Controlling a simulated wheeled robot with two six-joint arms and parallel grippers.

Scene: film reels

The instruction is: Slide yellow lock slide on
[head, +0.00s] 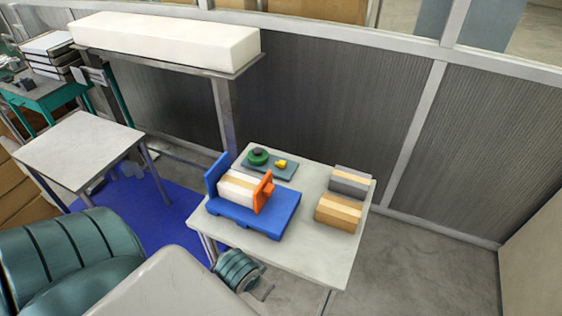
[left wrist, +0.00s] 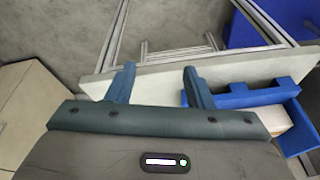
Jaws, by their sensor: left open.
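The yellow lock slide (head: 281,163) lies on a grey-blue tray (head: 286,173) at the back of the table, beside a round green part (head: 258,156). A blue stand (head: 262,219) with an upright end plate holds a white and tan roll (head: 238,188), with an orange piece (head: 264,191) at its right end. The blue stand also shows at the right in the left wrist view (left wrist: 250,97). My left gripper (left wrist: 158,75) is open and empty, with the table edge beyond its fingers.
The table (head: 300,245) also bears a grey block (head: 350,184) and a tan block (head: 338,211) at the right. The table's front edge is bare. A second table (head: 78,145) stands at the left. A shelf (head: 237,72) carries a long white block behind.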

